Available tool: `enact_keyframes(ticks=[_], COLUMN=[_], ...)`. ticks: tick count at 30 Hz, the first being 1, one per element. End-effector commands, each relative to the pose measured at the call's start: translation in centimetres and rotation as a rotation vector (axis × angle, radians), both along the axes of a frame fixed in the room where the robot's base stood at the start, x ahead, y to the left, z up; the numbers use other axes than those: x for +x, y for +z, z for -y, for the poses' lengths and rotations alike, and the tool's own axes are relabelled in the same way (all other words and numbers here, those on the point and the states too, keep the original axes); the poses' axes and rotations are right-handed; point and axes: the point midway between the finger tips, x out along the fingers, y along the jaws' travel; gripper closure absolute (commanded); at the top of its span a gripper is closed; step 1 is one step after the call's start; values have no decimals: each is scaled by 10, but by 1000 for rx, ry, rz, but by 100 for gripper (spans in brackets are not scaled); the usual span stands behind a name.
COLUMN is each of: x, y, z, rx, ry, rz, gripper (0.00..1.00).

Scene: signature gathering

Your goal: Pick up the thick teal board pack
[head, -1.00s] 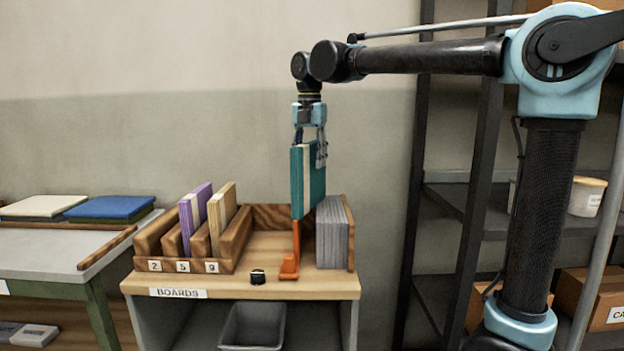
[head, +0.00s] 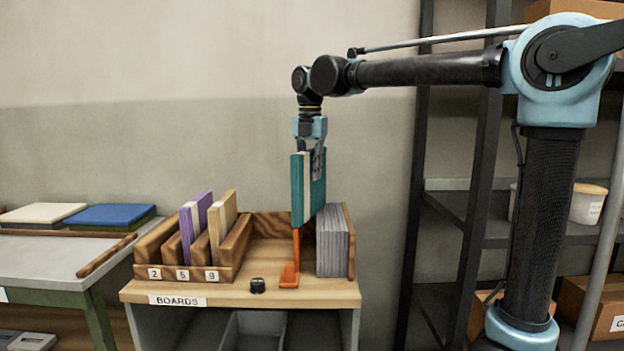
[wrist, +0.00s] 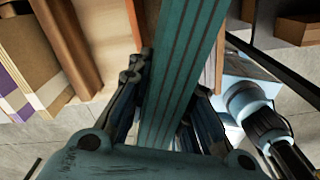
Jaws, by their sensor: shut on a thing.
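The thick teal board pack (head: 308,190) hangs upright from my gripper (head: 311,150) in the head view, above the right part of the wooden boards stand. My gripper is shut on its upper part. In the wrist view, the teal pack (wrist: 182,80) runs between the two fingers of my gripper (wrist: 170,110), its layered edge showing lengthwise. The pack's lower end is close to the orange bracket (head: 290,270); whether they touch is hard to tell.
Grey boards (head: 331,240) stand just right of the pack. A wooden rack (head: 225,272) labelled 2, 5, 9 holds purple and tan boards on the left. A small black object (head: 257,285) lies at the front edge. A dark shelf (head: 455,205) stands at right.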

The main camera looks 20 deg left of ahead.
Motion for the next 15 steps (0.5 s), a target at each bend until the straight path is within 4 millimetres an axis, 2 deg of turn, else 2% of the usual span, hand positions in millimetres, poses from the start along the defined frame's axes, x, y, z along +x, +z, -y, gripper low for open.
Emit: enact_keyframes(ticks=[5,15], x=[0,0], y=[19,76], z=[0,0], rx=[0,0], ry=[0,0], rz=[0,0], gripper=[100,100])
